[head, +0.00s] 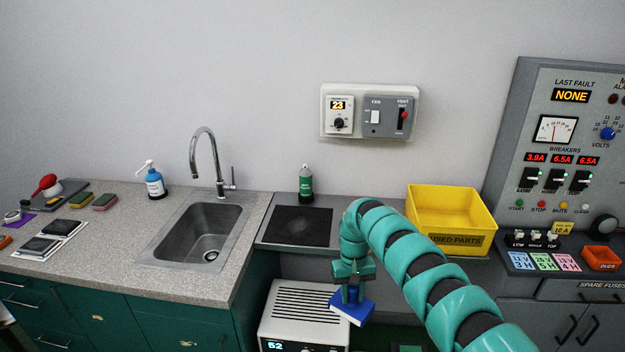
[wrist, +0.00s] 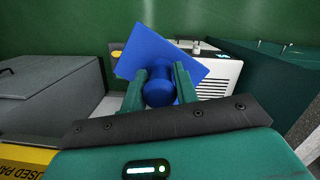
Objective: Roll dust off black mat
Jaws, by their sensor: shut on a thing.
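The black mat (head: 303,226) lies flat on the grey bench right of the sink; I cannot make out dust on it. My gripper (head: 351,292) is shut on a blue tool, a flat square blue plate (head: 355,311) with a round knob. It hangs tilted below the bench's front edge, to the right of the mat and apart from it. In the wrist view my gripper (wrist: 160,85) has a finger on each side of the blue knob (wrist: 158,92), with the plate (wrist: 160,52) beyond. A small red rounded tool (head: 45,183) lies at the far left of the counter; its kind is unclear.
A green bottle (head: 305,184) stands at the mat's back edge. A yellow parts bin (head: 450,222) stands to the right. The sink (head: 204,234) is left of the mat. A white vented unit (head: 300,317) stands below the bench, near my gripper. Sponges (head: 104,202) lie left.

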